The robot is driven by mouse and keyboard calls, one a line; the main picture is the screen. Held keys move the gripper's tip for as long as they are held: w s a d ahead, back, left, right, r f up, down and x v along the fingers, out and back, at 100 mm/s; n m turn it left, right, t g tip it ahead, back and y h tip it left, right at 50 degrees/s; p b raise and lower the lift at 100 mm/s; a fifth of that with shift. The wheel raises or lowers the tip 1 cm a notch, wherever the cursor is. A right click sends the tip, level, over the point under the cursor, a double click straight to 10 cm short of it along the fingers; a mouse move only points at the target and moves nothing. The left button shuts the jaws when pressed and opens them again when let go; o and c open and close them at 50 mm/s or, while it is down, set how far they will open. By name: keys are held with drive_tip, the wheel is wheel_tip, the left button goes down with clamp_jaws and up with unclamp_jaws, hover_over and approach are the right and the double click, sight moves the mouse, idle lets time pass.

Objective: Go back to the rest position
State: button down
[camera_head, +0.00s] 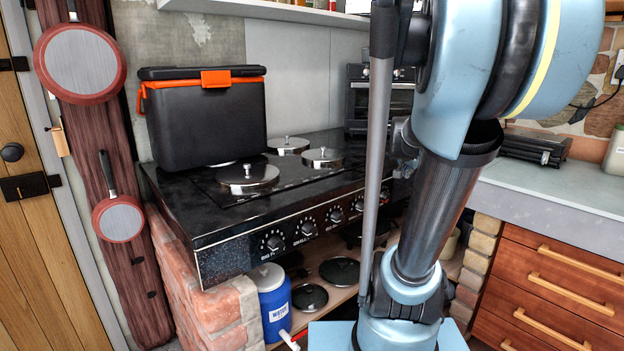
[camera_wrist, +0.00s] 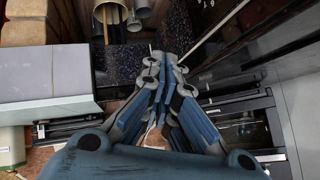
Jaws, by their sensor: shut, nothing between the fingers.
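My gripper (camera_wrist: 164,65) shows in the wrist view, its blue and grey fingers brought together with nothing seen between them. In the head view my blue and black arm rises at the centre right, and my gripper cannot be made out there. In the wrist view the gripper hangs in front of a dark speckled surface and a black appliance with a glass front (camera_wrist: 245,130). I cannot tell whether the fingers touch anything. No object is held.
A black stove (camera_head: 215,215) on a brick plinth bears a black cooler (camera_head: 205,125) with an orange latch and several round lids. A small oven (camera_head: 358,100) stands behind. A blue jug (camera_head: 275,305) sits below. A grey counter (camera_head: 560,188) lies right; pans hang left.

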drive_tip(key=s+a+f+n+g+y, duration=0.2)
drive_tip(key=s+a+f+n+y, duration=0.25)
drive_tip(key=s+a+n, duration=0.75)
drive_tip(key=s+a+f+m+g, duration=0.1)
drive_tip(key=s+f+g, duration=0.3)
drive_tip(key=s+f, duration=0.7)
drive_tip(key=s, duration=0.2)
drive_tip(key=shift+s+f+m+g, duration=0.15)
drive_tip(key=shift+s+m+g, duration=0.15)
drive_tip(key=shift+s+m, duration=0.1)
drive_tip(key=shift+a+h, duration=0.1)
drive_tip(key=shift+h, duration=0.15)
drive_tip(key=shift+w+f, duration=0.2)
drive_tip(key=shift+w, duration=0.25)
